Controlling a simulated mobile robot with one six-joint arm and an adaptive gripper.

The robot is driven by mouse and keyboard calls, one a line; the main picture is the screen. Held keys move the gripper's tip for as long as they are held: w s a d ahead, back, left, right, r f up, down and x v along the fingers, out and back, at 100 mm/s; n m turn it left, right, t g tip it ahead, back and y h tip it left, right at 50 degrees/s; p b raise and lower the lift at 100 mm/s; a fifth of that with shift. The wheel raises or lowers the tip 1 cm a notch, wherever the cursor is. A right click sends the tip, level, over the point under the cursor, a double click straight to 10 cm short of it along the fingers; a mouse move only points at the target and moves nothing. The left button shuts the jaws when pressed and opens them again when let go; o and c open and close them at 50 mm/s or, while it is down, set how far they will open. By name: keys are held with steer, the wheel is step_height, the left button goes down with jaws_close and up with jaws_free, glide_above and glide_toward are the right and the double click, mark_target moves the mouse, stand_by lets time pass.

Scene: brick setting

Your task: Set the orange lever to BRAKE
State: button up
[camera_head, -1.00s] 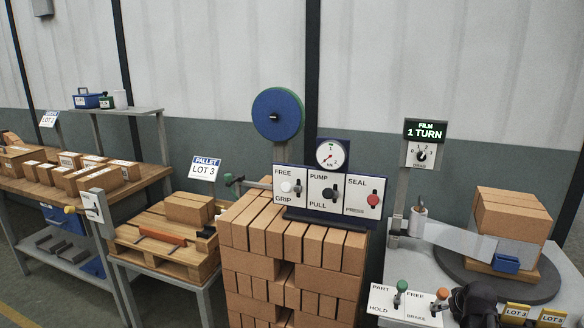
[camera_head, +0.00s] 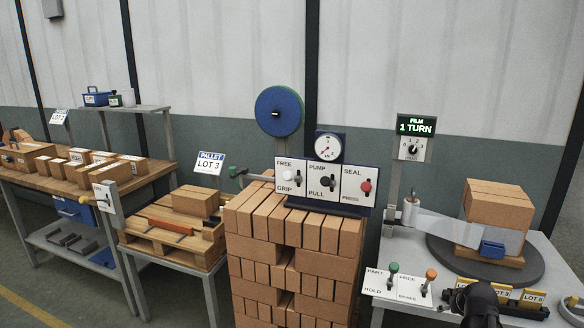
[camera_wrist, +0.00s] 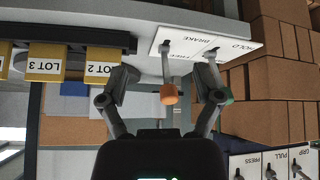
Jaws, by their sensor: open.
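The orange lever (camera_head: 431,274) stands on a white panel (camera_head: 398,284) at the front of the right-hand table. In the head view its knob is level with the FREE label, above the BRAKE label. In the wrist view, which is turned over, the orange knob (camera_wrist: 169,94) sits between the fingers of my open gripper (camera_wrist: 163,88), with a gap on both sides. A green lever (camera_head: 393,268) marked PART and HOLD is beside it; in the wrist view its knob (camera_wrist: 224,95) is partly hidden by the right finger. In the head view my dark wrist (camera_head: 480,302) hides the fingertips.
Yellow LOT cards (camera_head: 532,298) in a dark rack stand close to the right of the panel. Behind are a round turntable (camera_head: 450,262), a wrapped brick stack (camera_head: 497,212) and a film sign (camera_head: 416,124) reading 1 TURN. A tall brick stack (camera_head: 300,260) stands to the left.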

steer(key=s+a+f+g+y, duration=0.1)
steer(key=s+a+f+g, duration=0.3)
steer(key=a, duration=1.1)
steer(key=s+a+r+g, duration=0.1)
steer(key=s+a+g, duration=0.2)
steer(key=s+a, duration=0.75)
steer(key=w+a+r+p, duration=0.3)
steer(key=a+r+p, duration=0.1)
steer(key=r+p, duration=0.7)
steer(key=shift+w+r+n+p, duration=0.2)
steer(key=shift+r+n+p, duration=0.2)
steer(key=shift+p, duration=0.15)
